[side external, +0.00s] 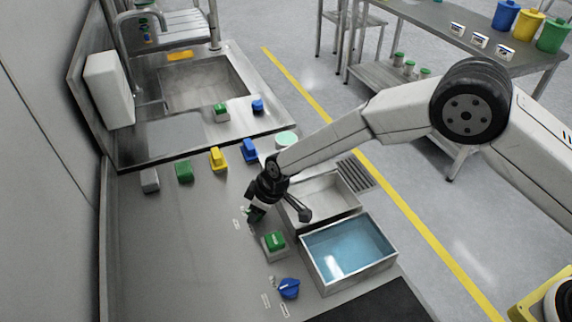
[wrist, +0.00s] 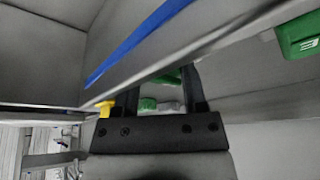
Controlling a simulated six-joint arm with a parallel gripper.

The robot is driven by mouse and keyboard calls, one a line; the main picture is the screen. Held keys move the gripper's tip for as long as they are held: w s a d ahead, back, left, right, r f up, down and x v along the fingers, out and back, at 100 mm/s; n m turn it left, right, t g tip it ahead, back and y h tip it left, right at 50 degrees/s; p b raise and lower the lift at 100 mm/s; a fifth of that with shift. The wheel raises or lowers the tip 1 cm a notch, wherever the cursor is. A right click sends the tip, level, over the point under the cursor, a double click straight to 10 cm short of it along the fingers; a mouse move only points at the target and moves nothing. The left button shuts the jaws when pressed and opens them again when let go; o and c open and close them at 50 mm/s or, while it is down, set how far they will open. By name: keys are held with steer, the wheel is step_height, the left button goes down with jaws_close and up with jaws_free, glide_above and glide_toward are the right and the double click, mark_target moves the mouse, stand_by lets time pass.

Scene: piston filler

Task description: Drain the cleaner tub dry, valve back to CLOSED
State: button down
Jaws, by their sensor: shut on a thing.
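My gripper (side external: 252,213) is shut on a small green valve handle (wrist: 172,75), low over the counter beside the grey tub (side external: 352,206). The fingers hide most of the handle, so its position cannot be read. The grey tub shows a pale inside; I cannot tell whether a thin layer of liquid lies in it. A second tub (side external: 348,250), nearer the camera, holds blue liquid. A blue valve knob (side external: 288,288) stands beside that tub. Small white labels (side external: 238,224) lie on the counter left of my gripper, too small to read.
A green block on a grey base (side external: 275,242) stands close to my gripper, beside the blue-liquid tub. Yellow (side external: 217,159), blue (side external: 249,150) and green (side external: 184,171) items stand farther back. A sink (side external: 205,85) lies beyond. The counter's left part is clear.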

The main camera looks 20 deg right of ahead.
steer(key=shift+m, duration=0.4)
stand_by(0.3)
steer(key=shift+c, duration=0.7)
jaws_free()
steer(key=shift+r, duration=0.15)
steer(key=v, duration=0.7)
steer(key=shift+s+r, duration=0.25)
